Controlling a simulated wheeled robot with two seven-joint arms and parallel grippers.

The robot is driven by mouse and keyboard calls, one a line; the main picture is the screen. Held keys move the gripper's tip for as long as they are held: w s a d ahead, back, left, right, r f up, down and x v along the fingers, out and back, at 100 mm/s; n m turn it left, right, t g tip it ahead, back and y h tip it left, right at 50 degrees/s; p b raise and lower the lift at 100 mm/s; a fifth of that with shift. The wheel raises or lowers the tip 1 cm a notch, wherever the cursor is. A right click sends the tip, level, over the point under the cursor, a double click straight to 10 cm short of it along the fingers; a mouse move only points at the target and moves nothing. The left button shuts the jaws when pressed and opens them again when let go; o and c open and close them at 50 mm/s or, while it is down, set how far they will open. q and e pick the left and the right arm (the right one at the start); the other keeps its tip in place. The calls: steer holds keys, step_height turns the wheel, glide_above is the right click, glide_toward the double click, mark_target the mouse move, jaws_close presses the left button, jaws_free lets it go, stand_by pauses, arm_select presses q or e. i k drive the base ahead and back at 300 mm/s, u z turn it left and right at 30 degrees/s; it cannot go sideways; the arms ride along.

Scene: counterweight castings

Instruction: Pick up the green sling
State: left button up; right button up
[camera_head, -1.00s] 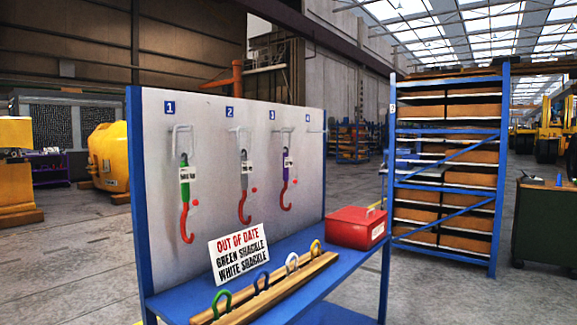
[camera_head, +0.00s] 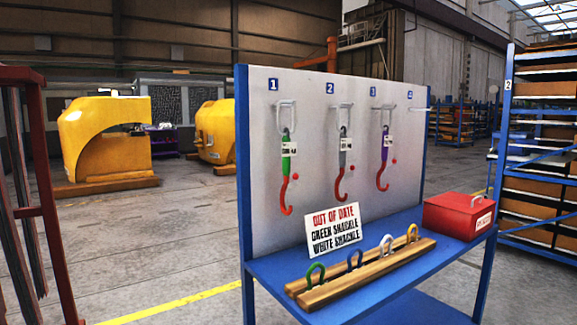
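The green sling (camera_head: 286,160) hangs on the board under number 1, at the left of the row. It has a green body with a white tag and a red hook at its lower end. A grey sling (camera_head: 343,160) with a red hook hangs under number 2. A purple sling (camera_head: 386,150) with a red hook hangs under number 3. The peg (camera_head: 418,109) under number 4 is bare. Neither of my grippers is in view.
The blue bench (camera_head: 272,266) below the board holds a sign (camera_head: 333,230) reading "OUT OF DATE GREEN SHACKLE WHITE SHACKLE", wooden bars (camera_head: 365,270) with several coloured shackles, and a red box (camera_head: 458,216). A dark red rack (camera_head: 45,210) stands at the left edge. Floor between is clear.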

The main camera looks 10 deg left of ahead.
mark_target(288, 149)
steer(key=u, duration=0.5)
steer(key=k, duration=0.25)
steer(key=z, duration=1.5)
steer(key=i, duration=0.95)
steer(key=u, duration=0.7)
steer(key=i, duration=0.7)
steer(key=u, duration=0.55)
